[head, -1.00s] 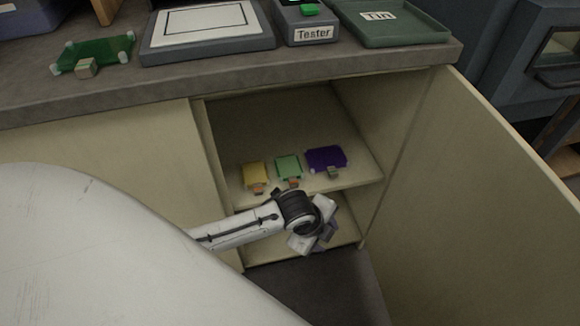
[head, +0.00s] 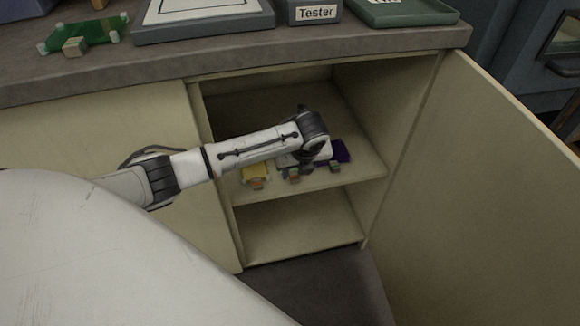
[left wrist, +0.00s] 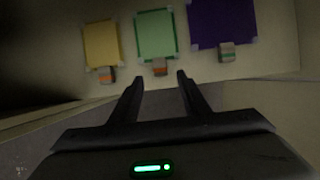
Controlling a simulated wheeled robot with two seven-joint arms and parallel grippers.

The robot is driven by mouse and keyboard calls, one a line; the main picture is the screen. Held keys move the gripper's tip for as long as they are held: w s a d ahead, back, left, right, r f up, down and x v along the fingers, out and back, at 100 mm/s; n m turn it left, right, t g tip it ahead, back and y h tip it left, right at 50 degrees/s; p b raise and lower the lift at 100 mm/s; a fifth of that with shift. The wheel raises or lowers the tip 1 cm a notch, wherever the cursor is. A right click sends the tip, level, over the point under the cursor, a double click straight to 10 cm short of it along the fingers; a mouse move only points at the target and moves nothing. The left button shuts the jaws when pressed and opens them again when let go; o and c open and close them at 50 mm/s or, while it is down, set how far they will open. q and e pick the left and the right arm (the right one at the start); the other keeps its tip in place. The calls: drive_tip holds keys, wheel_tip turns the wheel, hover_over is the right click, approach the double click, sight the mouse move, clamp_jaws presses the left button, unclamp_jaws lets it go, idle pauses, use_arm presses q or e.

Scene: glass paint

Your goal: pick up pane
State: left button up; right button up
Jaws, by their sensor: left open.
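Three glass panes lie in a row on the upper cabinet shelf, each with a small block-like tab at its front. The yellow pane (left wrist: 102,43) is at the left and also shows in the head view (head: 256,172). The light green pane (left wrist: 156,36) is in the middle, mostly hidden by my arm in the head view. The purple pane (left wrist: 221,22) is at the right; part of it shows in the head view (head: 342,152). My left gripper (left wrist: 159,78) is open and empty, with its fingertips just short of the green pane's tab (left wrist: 160,67). My right gripper is not in view.
The cabinet's upper shelf (head: 362,170) and empty lower shelf (head: 300,235) lie between its side walls. The open door (head: 500,190) stands at the right. On the counter above are a green pane (head: 90,30), the tester (head: 313,13) and a green tray (head: 405,12).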

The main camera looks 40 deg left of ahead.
sight(295, 178)
use_arm(q)
drive_tip(key=b+x, duration=0.1)
drive_tip(key=x, duration=0.3)
drive_tip(key=shift+d+f, duration=0.1)
drive_tip(key=shift+f, duration=0.15)
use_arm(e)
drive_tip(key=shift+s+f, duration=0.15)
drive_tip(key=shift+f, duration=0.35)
use_arm(q)
clamp_jaws()
wheel_tip(295, 178, up, 13)
drive_tip(key=p, duration=0.7)
drive_tip(key=shift+p, duration=0.35)
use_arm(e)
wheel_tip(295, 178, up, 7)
use_arm(q)
drive_tip(key=shift+s+d, duration=0.1)
